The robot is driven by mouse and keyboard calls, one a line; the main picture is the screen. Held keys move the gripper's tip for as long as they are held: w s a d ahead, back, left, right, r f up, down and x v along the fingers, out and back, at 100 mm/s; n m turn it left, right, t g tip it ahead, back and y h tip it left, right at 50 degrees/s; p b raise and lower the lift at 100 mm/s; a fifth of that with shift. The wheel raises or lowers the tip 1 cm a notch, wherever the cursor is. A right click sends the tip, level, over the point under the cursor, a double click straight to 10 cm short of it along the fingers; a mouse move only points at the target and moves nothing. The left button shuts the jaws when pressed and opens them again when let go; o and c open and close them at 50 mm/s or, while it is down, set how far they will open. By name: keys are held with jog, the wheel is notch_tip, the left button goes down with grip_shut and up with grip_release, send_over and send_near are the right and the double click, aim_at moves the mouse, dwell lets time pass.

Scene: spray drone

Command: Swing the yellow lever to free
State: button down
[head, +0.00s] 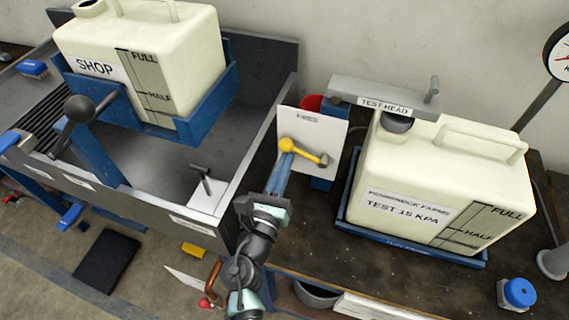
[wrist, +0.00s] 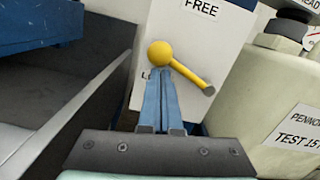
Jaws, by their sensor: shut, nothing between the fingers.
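The yellow lever (head: 306,151) is mounted on a white upright panel (head: 318,117). Its round hub is at the left and its arm slants down to the right, ending in a grey tip. In the wrist view the lever (wrist: 188,72) shows the same slant, below a FREE label (wrist: 202,8) at the panel's top. A lower label starting with L is mostly hidden behind my fingers. My gripper (head: 285,156) is shut and empty. In the wrist view its blue fingertips (wrist: 160,74) are just below the hub, left of the lever's arm. I cannot tell whether they touch it.
A cream TEST 15 KPA tank (head: 440,185) stands right of the panel under the test head (head: 385,98). A grey sink-like bench (head: 215,110) with a SHOP tank (head: 190,50) lies to the left. A red container (head: 311,103) is behind the panel.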

jog(key=shift+r+m, duration=0.3)
jog(key=shift+m, duration=0.1)
jog(key=shift+s+d+r+m+g+h, duration=0.25)
jog(key=shift+d+r+m, duration=0.65)
jog(key=shift+m, duration=1.45)
jog(key=shift+s+d+r+m+g+h, duration=0.25)
jog(key=shift+d+r+m, duration=0.65)
jog(key=shift+m, duration=1.4)
jog(key=shift+s+d+r+m+g+h, duration=0.1)
jog(key=shift+s+d+r+m, duration=0.35)
jog(key=shift+r+m, duration=1.35)
jog(key=shift+w+d+f+m, duration=0.15)
jog(key=shift+f+m, duration=0.4)
jog(key=shift+f, duration=0.1)
